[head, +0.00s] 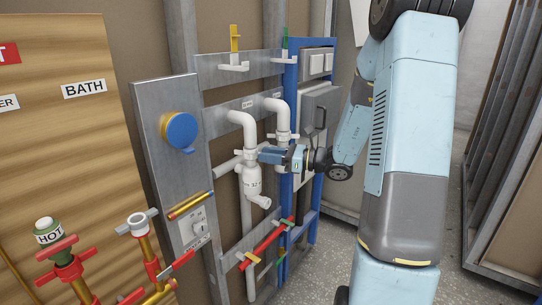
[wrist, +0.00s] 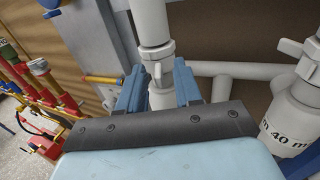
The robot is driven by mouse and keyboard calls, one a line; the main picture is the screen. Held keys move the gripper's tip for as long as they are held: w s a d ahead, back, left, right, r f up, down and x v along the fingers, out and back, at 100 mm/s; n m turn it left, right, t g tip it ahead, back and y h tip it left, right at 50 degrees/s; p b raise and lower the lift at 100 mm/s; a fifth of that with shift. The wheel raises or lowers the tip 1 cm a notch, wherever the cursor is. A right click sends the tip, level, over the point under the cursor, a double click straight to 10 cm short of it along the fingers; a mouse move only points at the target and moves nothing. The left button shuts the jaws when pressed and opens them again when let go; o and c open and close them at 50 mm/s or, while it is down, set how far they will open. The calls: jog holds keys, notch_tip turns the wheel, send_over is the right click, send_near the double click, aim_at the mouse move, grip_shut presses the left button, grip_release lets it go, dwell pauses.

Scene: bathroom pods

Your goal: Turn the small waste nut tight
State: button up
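The small waste is a white trap marked 32 (head: 252,184) under a curved white pipe, left of centre in the head view. Its white nut (wrist: 155,52) sits on the vertical pipe in the wrist view, with a narrow lug pointing down towards me. My gripper (head: 262,155) is at this nut, coming from the right. In the wrist view its two blue fingers (wrist: 160,76) stand apart on either side of the lug and pipe. They look open, with a gap wider than the lug; contact with the nut is not clear. The fingers partly hide the trap below.
A second, larger waste marked 40 mm (wrist: 290,125) stands close on the right in the wrist view. A horizontal white pipe (wrist: 235,70) runs between. A blue round knob (head: 181,131) on a metal panel is to the left. Red and brass valves (head: 65,265) stand lower left.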

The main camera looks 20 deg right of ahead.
jog(key=shift+c, duration=0.3)
grip_shut()
jog(key=shift+d, duration=0.1)
